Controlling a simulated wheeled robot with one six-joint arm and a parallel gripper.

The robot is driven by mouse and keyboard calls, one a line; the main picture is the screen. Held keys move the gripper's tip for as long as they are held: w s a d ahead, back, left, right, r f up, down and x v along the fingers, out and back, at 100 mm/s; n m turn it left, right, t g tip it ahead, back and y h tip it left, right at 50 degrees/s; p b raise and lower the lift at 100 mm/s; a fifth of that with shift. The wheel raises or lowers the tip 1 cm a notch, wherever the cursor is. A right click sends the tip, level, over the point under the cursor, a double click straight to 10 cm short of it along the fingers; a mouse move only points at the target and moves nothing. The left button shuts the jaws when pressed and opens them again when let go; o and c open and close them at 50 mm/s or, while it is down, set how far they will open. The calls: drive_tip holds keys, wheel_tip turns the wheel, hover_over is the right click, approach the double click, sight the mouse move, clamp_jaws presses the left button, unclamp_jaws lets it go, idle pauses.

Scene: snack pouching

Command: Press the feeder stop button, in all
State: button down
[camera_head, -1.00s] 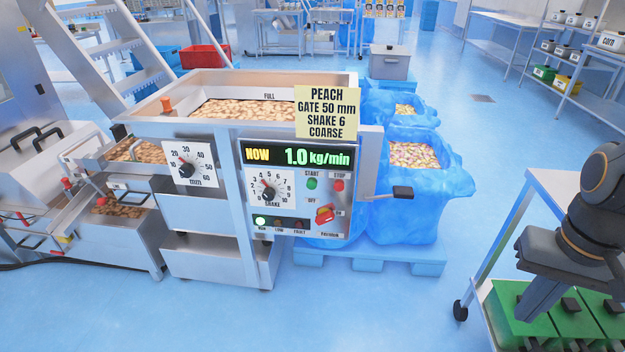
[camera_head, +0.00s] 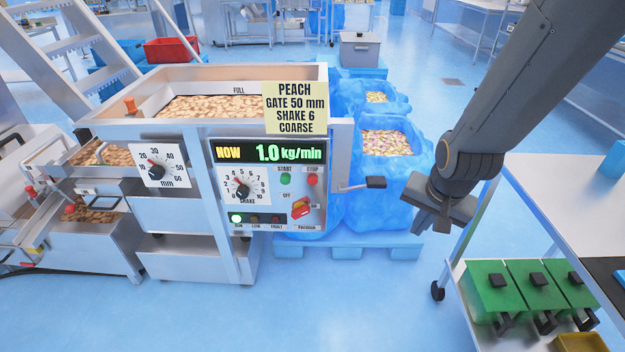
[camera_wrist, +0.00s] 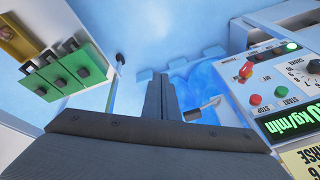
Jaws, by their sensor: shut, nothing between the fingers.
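The red stop button (camera_head: 313,180) is at the upper right of the feeder's control panel, just right of the green start button (camera_head: 285,180). In the wrist view the stop button (camera_wrist: 254,99) lies to the right of my fingers, with the start button (camera_wrist: 281,91) beyond it. The display (camera_head: 268,153) reads NOW 1.0 kg/min, and the RUN lamp (camera_head: 236,218) glows green. My gripper (camera_head: 420,226) is shut and empty, to the right of the panel and apart from it. Its fingers (camera_wrist: 160,92) show together in the wrist view.
A red-and-yellow rotary switch (camera_head: 301,208) sits below the buttons. A dark-ended handle (camera_head: 375,182) sticks out from the feeder's right side, between panel and gripper. Blue-lined bins (camera_head: 385,185) stand behind. A trolley with green boxes (camera_head: 490,290) is at the right.

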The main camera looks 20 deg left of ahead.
sight(313, 180)
drive_tip(key=w+a+f+m+t+y+p, duration=0.1)
drive_tip(key=w+a+f, duration=0.1)
drive_tip(key=a, duration=0.6)
drive_tip(key=w+a+f+m+t+y+p, duration=0.1)
drive_tip(key=w+a+f+m+y, duration=0.1)
drive_tip(key=a, duration=0.7)
drive_tip(key=w+a+f+m+t+y, duration=0.2)
drive_tip(key=a+f, duration=0.1)
drive_tip(key=a, duration=0.6)
drive_tip(key=shift+f+p, duration=0.3)
drive_tip(key=shift+p, duration=0.1)
drive_tip(key=shift+w, duration=0.2)
drive_tip(key=shift+w+a+b, duration=0.35)
drive_tip(key=shift+w+b, duration=0.15)
drive_tip(key=shift+w, duration=0.9)
drive_tip(key=shift+w+a+b, duration=0.35)
drive_tip(key=shift+w+b, duration=0.15)
drive_tip(key=shift+w, duration=0.9)
drive_tip(key=shift+w+a+b, duration=0.35)
drive_tip(key=shift+w+b, duration=0.15)
drive_tip(key=shift+w, duration=0.9)
drive_tip(key=shift+w, duration=0.1)
drive_tip(key=shift+w+a, duration=0.1)
drive_tip(key=shift+w, duration=0.2)
